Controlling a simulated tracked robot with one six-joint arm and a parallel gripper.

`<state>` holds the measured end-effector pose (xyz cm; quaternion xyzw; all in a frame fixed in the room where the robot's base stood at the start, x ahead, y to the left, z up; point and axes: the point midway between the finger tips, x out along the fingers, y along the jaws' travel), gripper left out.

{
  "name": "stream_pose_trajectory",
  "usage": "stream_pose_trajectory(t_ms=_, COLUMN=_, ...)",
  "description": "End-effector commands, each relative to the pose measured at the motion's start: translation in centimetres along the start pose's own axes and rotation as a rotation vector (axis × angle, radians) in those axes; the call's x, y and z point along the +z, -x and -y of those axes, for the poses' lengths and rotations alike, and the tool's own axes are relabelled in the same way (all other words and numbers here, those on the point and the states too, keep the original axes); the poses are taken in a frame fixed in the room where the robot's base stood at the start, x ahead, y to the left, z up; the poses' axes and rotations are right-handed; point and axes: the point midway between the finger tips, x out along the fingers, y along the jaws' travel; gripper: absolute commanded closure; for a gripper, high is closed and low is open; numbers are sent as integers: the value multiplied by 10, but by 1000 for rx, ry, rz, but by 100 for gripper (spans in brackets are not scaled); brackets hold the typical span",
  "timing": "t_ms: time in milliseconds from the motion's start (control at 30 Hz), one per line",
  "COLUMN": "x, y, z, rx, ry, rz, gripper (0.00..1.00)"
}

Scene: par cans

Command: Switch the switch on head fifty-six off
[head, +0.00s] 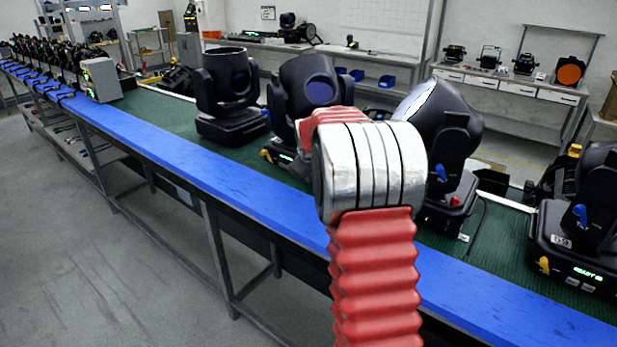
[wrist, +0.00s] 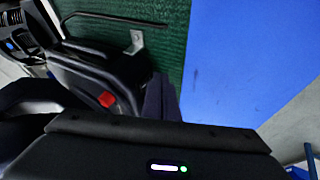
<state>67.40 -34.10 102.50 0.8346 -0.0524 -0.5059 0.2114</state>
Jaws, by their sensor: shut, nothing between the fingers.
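In the wrist view a red switch (wrist: 106,99) sits on the black base of a moving head (wrist: 75,72). Its number is not readable. My gripper (wrist: 160,82) shows as two dark fingers held together, just right of the red switch and apart from it in the picture; whether they touch the base I cannot tell. In the head view my arm hides the gripper. Black moving heads stand on the bench: one at left (head: 225,88), one behind my arm (head: 311,82), one right of it (head: 443,120) and one labelled 59 (head: 585,215). No label reading fifty-six is legible.
The bench has a green mat (head: 165,110) and a blue front edge (head: 180,158). A thin black rod with a metal tab (wrist: 137,42) lies on the mat beyond the base. A grey box (head: 101,80) and several heads stand farther left. The floor in front is clear.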

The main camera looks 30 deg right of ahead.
Motion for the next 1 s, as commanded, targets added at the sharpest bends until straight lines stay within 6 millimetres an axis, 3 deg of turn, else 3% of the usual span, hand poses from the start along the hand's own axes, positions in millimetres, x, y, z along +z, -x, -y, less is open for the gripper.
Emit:
stream_pose_trajectory(t_ms=367, x=1, y=-4, z=-4, rx=0, ry=0, rz=0, gripper=100)
stream_pose_trajectory(t_ms=1000, x=-6, y=10, z=-11, rx=4, ry=0, rz=-3, gripper=100)
